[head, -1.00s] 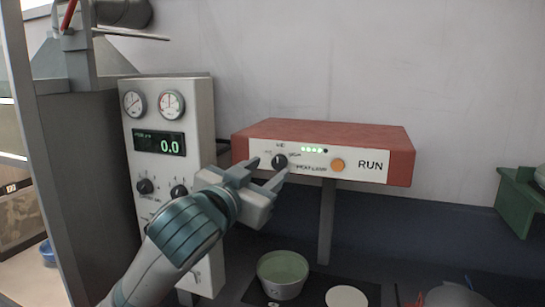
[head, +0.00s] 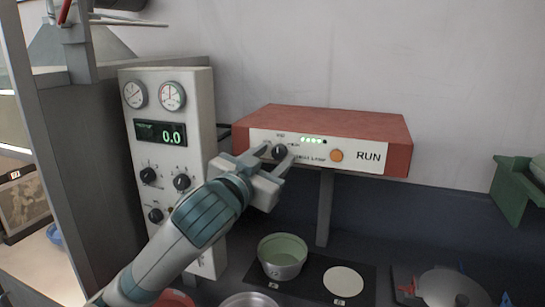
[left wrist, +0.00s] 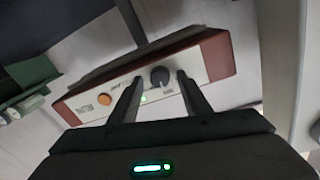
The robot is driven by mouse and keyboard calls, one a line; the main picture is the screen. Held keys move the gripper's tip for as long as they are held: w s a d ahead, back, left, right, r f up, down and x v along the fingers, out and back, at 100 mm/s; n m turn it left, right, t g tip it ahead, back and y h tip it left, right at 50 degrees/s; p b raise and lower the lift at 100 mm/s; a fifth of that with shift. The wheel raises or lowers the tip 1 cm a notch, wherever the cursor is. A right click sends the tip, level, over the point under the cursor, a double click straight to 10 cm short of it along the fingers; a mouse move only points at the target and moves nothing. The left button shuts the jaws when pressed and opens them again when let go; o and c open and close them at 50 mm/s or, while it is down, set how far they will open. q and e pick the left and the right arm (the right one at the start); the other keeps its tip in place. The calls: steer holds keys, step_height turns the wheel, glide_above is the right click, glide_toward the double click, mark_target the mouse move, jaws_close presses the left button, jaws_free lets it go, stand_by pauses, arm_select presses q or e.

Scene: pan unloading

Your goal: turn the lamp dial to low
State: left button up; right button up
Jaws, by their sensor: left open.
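The lamp unit is a red box (head: 330,124) with a white front panel, fixed at the wall above the counter. The dial's small labels are too blurred to read. My right gripper is out of view.
A grey control panel (head: 197,110) with gauges, a 0.0 display and black knobs stands close to the left. Below are a green-lined pot (head: 282,257), a white disc (head: 343,280) and a pan (head: 450,289). A green holder (head: 513,190) is at the right.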

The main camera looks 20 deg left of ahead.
arm_select(q)
steer(key=shift+c, duration=0.5)
steer(key=c, duration=0.9)
steer(key=shift+c, duration=0.2)
steer(key=shift+n, duration=0.5)
steer(key=shift+n+p, duration=0.45)
steer(key=shift+n, duration=0.45)
steer(key=n+p, duration=0.1)
steer(key=n, duration=0.1)
steer(key=shift+n, duration=0.4)
steer(key=n+p, duration=0.2)
steer(key=n, duration=0.2)
steer(key=shift+t+y+p, duration=0.3)
steer(key=shift+t, duration=0.1)
steer(key=shift+n+p, duration=0.65)
steer(key=shift+n, duration=0.85)
